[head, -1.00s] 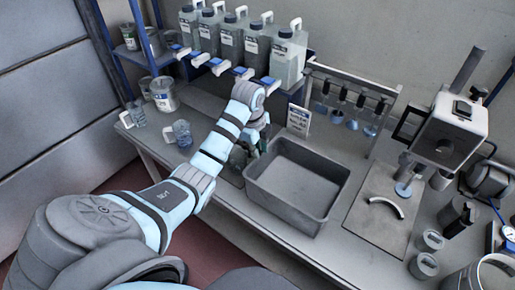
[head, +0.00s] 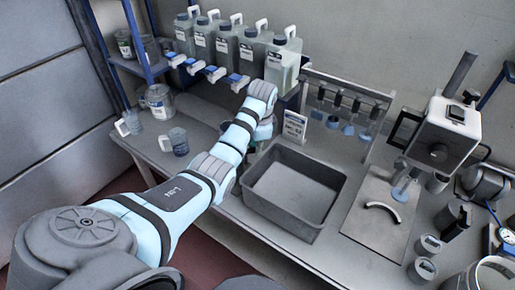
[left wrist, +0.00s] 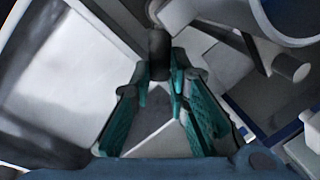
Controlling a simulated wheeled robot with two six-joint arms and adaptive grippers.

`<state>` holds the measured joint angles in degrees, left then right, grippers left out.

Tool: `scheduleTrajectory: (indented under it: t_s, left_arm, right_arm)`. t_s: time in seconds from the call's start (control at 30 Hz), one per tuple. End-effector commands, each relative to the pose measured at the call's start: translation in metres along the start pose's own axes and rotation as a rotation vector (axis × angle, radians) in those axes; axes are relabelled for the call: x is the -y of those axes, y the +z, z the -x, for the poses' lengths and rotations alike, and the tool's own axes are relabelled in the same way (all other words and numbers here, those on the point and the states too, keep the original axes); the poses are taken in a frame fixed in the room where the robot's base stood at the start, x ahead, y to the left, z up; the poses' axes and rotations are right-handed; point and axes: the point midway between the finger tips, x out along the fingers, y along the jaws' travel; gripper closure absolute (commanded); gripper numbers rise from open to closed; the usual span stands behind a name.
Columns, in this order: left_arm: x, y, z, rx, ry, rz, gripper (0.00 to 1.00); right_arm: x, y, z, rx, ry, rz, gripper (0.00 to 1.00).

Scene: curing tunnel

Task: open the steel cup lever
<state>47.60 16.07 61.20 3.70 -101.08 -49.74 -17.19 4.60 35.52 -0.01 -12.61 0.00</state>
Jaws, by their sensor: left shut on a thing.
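My left gripper (head: 257,142) is just left of the grey bin, below the right end of the row of jugs, mostly hidden by my own wrist. In the left wrist view its two teal-padded fingers (left wrist: 161,82) close around the end of a dark, round grip (left wrist: 159,52). I cannot tell for sure that this grip belongs to the steel cup lever. No steel cup is clearly seen at the gripper. My right gripper is not in view.
The grey bin (head: 250,198) stands right of the gripper. Several jugs (head: 253,48) with blue-tipped taps are behind. A press-like device (head: 443,133) and small metal cups (head: 429,243) are at the right.

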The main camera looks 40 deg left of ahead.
Motion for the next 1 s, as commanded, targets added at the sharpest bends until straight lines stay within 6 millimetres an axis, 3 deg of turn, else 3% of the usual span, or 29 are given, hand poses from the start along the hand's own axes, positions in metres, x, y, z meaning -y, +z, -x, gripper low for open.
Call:
scheduleTrajectory:
  t_s: [0.4,0.9,0.93,1.0]
  left_arm:
    - [0.0087,0.0,-0.0024,0.037,0.003,0.18,1.0]
    - [0.0099,0.0006,-0.0028,0.041,0.002,0.202,1.0]
    - [0.0099,0.0006,-0.0028,0.041,0.002,0.202,0.81]
    - [0.01,0.0006,-0.0027,0.041,0.002,0.201,0.7]
  right_arm:
    - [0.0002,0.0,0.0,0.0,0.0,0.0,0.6]
    - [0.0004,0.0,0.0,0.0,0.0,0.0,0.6]
    - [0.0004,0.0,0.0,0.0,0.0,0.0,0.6]
    - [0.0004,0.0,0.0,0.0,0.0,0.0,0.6]
